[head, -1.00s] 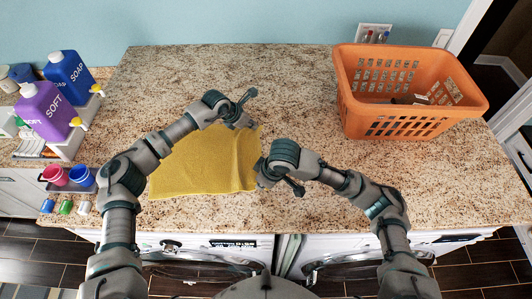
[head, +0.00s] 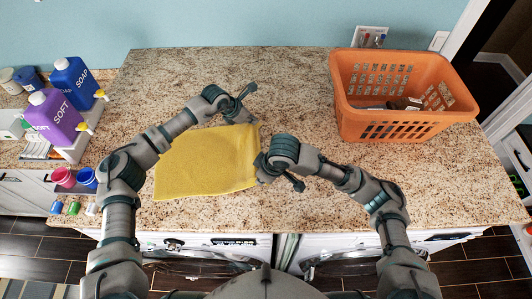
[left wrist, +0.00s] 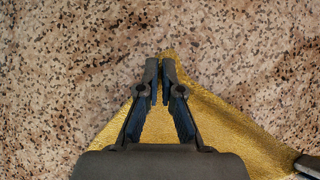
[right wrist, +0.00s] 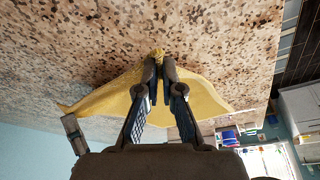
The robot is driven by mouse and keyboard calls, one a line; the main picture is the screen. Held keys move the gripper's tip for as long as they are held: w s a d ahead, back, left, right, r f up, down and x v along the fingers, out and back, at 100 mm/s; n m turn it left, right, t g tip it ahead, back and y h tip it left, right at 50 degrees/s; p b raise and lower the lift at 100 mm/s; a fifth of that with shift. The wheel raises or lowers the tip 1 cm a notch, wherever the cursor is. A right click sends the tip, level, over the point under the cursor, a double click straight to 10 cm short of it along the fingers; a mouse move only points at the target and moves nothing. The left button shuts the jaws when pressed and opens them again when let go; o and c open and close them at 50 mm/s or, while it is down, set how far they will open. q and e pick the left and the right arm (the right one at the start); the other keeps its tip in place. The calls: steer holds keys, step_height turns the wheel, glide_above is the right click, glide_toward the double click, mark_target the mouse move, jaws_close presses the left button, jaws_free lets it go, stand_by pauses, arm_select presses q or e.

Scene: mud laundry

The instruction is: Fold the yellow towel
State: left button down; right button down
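The yellow towel (head: 205,163) lies spread on the speckled counter in the head view, with its right end between my two grippers. My left gripper (head: 254,122) is at the towel's far right corner. In the left wrist view (left wrist: 160,68) its fingers are nearly together with yellow cloth between them. My right gripper (head: 260,172) is at the near right corner. In the right wrist view (right wrist: 159,66) its fingers are closed, with a tip of cloth poking out between them and the cloth hanging out to both sides. The towel's right edge looks slightly raised.
An orange laundry basket (head: 400,95) stands at the right back of the counter. Purple (head: 54,118) and blue (head: 76,80) soap bottles stand at the left, with small pink and blue cups (head: 64,177) in front.

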arm_select(q)
steer(key=shift+w, duration=0.2)
